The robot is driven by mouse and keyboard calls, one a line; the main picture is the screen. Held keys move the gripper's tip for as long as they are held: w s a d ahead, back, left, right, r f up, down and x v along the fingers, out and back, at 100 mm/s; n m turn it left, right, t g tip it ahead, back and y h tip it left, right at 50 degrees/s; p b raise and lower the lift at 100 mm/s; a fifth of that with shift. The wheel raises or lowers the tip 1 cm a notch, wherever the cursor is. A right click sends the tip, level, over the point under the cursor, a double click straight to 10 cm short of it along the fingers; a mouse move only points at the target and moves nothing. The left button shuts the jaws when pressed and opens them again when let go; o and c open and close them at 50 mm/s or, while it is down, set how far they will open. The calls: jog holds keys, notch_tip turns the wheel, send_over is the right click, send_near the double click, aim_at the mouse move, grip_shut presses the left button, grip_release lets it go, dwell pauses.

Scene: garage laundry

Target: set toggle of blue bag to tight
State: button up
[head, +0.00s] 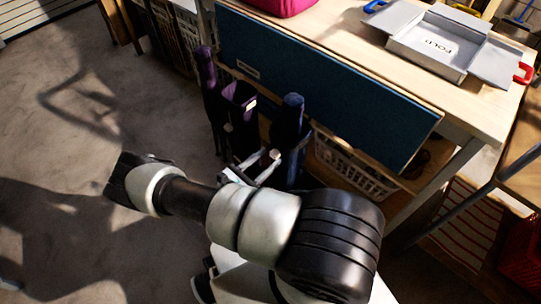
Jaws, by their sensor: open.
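A tall, narrow dark blue bag (291,118) stands upright by the front of the workbench, right of two purple ones. I take it to be the blue bag; its lower part is partly hidden by my arm and a pale fitting in front. No toggle can be made out on it. My gripper (121,180) is at the far left end of my arm, over the bare floor. It is dark and small here, open, well apart from the bag, with nothing visible in it.
The workbench (462,107) carries a grey folding tray (425,45) marked FOLD and a pink item (283,5). A blue panel (320,85) hangs along its front. A white basket (350,170) sits underneath. The floor (60,130) at left is open.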

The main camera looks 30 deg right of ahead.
jog(key=v, duration=1.5)
jog(key=shift+r, duration=0.15)
